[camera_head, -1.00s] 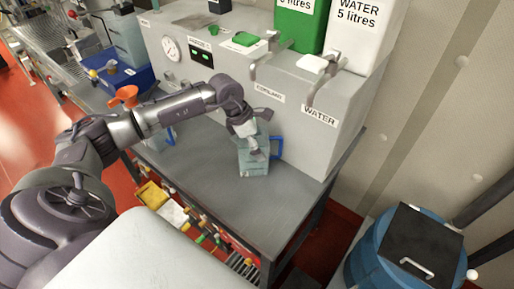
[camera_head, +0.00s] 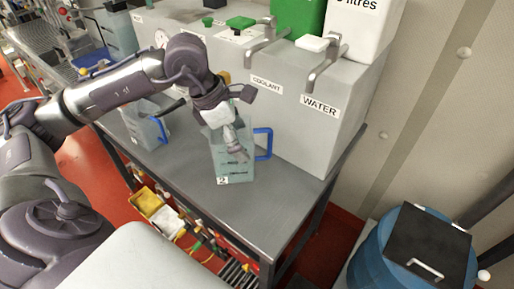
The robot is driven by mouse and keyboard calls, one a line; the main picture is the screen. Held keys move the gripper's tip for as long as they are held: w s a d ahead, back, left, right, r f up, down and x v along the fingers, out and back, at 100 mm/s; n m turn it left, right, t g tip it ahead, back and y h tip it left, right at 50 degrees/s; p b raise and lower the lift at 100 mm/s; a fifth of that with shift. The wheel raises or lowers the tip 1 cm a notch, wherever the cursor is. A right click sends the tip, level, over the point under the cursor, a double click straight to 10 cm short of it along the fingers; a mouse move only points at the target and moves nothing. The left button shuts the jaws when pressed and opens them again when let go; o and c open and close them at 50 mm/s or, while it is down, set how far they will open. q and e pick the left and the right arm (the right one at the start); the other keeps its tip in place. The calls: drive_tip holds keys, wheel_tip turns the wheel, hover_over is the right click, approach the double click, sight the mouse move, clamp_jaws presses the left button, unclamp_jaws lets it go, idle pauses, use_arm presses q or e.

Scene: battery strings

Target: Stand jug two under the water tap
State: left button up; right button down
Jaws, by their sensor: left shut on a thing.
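Jug two (camera_head: 233,170) is a clear bluish jug with a "2" label low on its front and a blue handle on its right. My left gripper (camera_head: 236,145) is shut on it from above, the fingers at its upper part. The jug is upright or nearly so, in front of the coolant label; whether its base clears the bench is hard to tell. The water tap (camera_head: 325,62) sticks out of the grey cabinet above the "WATER" label, to the right of and behind the jug. My right gripper is not in view.
The coolant tap (camera_head: 262,38) is left of the water tap. Another blue-handled jug (camera_head: 144,124) stands on the bench (camera_head: 262,205) to the left. The bench below the water tap looks clear. A blue barrel (camera_head: 372,262) with a dark lid stands at lower right.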

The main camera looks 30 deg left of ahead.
use_arm(q)
drive_tip(key=w+d, duration=0.3)
drive_tip(key=d, duration=0.8)
drive_tip(key=w+d, duration=0.4)
drive_tip(key=d, duration=0.8)
drive_tip(key=w+a+f+p, duration=0.2)
drive_tip(key=a+f+p, duration=0.3)
drive_tip(key=a+f, duration=0.5)
drive_tip(key=shift+w+a+f, duration=0.2)
drive_tip(key=shift+w+a, duration=0.05)
drive_tip(key=shift+a, duration=0.4)
drive_tip(key=shift+f, duration=0.15)
drive_tip(key=o, duration=1.3)
